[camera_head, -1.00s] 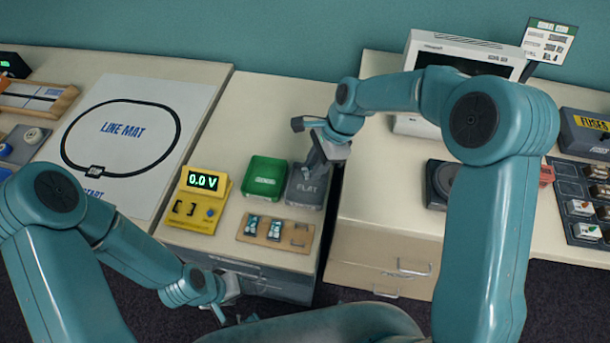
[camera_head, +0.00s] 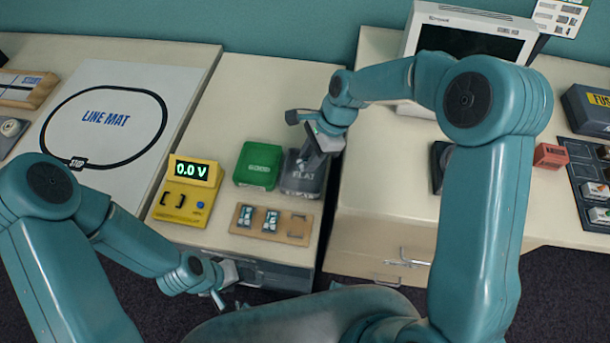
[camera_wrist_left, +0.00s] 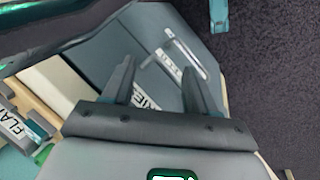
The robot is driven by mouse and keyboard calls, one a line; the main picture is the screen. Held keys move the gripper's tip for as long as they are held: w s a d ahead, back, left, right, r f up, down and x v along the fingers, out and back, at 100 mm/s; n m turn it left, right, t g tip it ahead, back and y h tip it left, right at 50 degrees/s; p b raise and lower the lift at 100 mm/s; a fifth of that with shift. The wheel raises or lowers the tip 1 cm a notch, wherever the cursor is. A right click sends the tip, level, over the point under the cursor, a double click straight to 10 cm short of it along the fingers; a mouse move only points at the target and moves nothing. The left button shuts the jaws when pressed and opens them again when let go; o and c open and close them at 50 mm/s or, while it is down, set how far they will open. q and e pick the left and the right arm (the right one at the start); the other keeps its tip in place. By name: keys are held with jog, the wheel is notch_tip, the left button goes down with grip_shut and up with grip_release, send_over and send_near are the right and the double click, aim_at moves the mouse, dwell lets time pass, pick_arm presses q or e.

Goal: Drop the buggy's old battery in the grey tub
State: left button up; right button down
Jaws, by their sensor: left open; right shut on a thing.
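The grey tub (camera_head: 301,183), marked FLAT, stands on the middle counter beside a green tub (camera_head: 257,165). My right gripper (camera_head: 312,160) points down over the grey tub. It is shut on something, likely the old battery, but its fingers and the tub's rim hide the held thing. I cannot make out the buggy. My left gripper (camera_head: 221,301) is open and empty, low in front of the middle counter. In the left wrist view its two fingers (camera_wrist_left: 160,90) are spread before a drawer front.
A wooden rack (camera_head: 297,231) holds two cells in front of the tubs. A yellow meter (camera_head: 187,190) reading 0.0 V stands to the left. A gap separates the middle counter from the right one, which bears a monitor (camera_head: 470,40) and a red box (camera_head: 551,155).

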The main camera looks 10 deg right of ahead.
jog(key=c, duration=0.8)
grip_release()
jog(key=shift+s, duration=0.1)
jog(key=shift+r, duration=0.2)
jog(key=v, duration=1.6)
